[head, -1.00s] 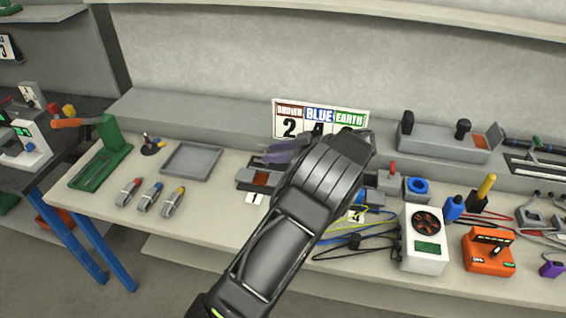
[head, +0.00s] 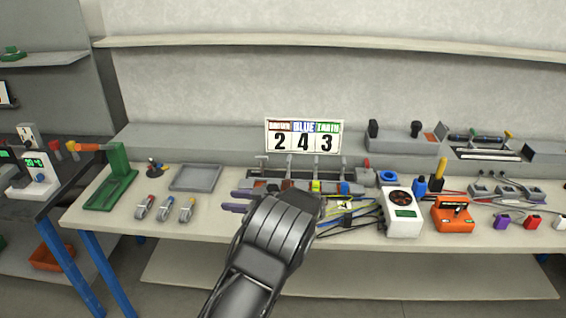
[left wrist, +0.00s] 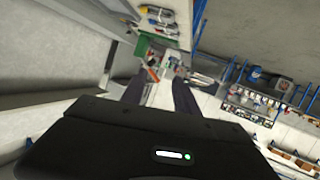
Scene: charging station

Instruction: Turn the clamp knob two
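The clamp block (head: 255,184) lies on the bench below the sign, with several upright T-shaped clamp knobs along it. One knob (head: 290,162) stands near its middle; I cannot read which knob is number two. Brown, yellow-green and blue parts show along the block. My left gripper (head: 237,201) is in front of the block's left end, its two dark fingers pointing left. The fingers also show apart and empty in the left wrist view (left wrist: 157,95). My left wrist hides part of the block's front. My right gripper is out of view.
The sign (head: 303,137) reads BROWN 2, BLUE 4, EARTH 3. A grey tray (head: 195,178), small connectors (head: 165,208) and a green stand (head: 112,185) are to the left. A white fan unit (head: 401,213), an orange device (head: 453,214) and loose cables lie to the right.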

